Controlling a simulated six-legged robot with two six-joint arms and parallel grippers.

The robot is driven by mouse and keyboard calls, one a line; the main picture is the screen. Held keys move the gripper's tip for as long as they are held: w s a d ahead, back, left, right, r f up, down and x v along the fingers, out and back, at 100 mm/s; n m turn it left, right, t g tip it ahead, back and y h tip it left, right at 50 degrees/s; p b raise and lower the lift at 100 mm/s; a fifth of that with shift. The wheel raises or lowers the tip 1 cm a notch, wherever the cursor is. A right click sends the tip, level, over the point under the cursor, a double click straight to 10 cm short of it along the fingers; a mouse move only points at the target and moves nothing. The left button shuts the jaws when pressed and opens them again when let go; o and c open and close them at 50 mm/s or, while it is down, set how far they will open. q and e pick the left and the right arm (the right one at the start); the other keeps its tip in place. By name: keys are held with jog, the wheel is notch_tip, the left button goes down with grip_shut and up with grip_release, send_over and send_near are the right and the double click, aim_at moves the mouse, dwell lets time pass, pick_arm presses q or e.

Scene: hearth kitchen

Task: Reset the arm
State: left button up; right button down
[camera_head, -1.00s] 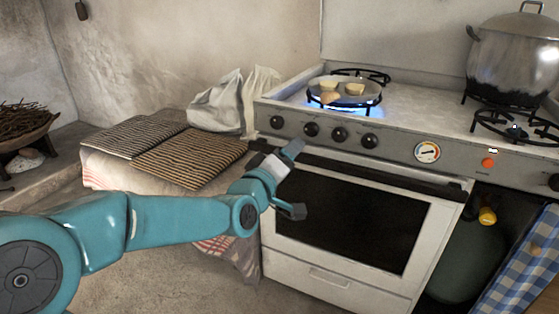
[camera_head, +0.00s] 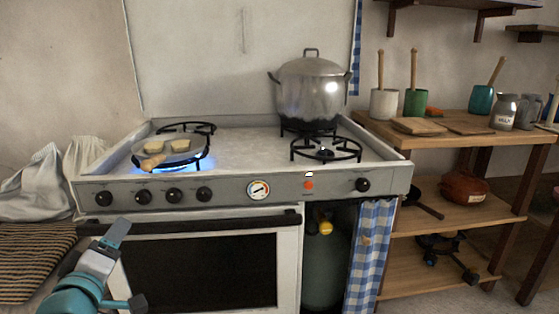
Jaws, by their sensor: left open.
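My left gripper (camera_head: 128,268) is at the lower left of the head view, in front of the stove's oven door (camera_head: 205,268). Its two fingers are spread apart with nothing between them. Most of my left arm is cut off by the lower left corner of the picture. My right gripper is not in the picture.
The stove (camera_head: 240,150) has a lit left burner under a pan (camera_head: 182,150) with several pale pieces in it. A large lidded pot (camera_head: 310,92) stands at the back right. A wooden shelf unit (camera_head: 465,137) with cups and jars stands to the right. Striped cloths (camera_head: 32,262) lie at left.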

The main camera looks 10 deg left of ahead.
pick_arm(q)
jog(key=w+d+m+g+h+p, duration=0.1)
jog(key=w+d+g+h+p, duration=0.25)
jog(key=p, duration=0.85)
jog(key=s+d+f+m+g+h+p, duration=0.2)
jog(key=s+d+f+g+p, duration=0.15)
jog(key=d+f+p, duration=0.45)
jog(key=s+d+f+m+g+p, duration=0.2)
jog(key=s+d+m+g+p, duration=0.1)
jog(key=s, duration=0.4)
jog(key=s+d+f+m+g+h+p, duration=0.1)
jog(key=s+d+f+m+g+p, duration=0.1)
jog(key=s+d+p, duration=0.3)
jog(key=s+d+f+m+g+h+p, duration=0.1)
jog(key=s+d+f+m+g+p, duration=0.1)
jog(key=s, duration=0.7)
jog(key=d+m+g+p, duration=0.1)
jog(key=d+g+p, duration=0.1)
jog(key=g, duration=0.1)
jog(key=shift+s+d+f+m, duration=0.15)
jog(key=shift+d+f+m, duration=0.15)
jog(key=shift+d, duration=0.1)
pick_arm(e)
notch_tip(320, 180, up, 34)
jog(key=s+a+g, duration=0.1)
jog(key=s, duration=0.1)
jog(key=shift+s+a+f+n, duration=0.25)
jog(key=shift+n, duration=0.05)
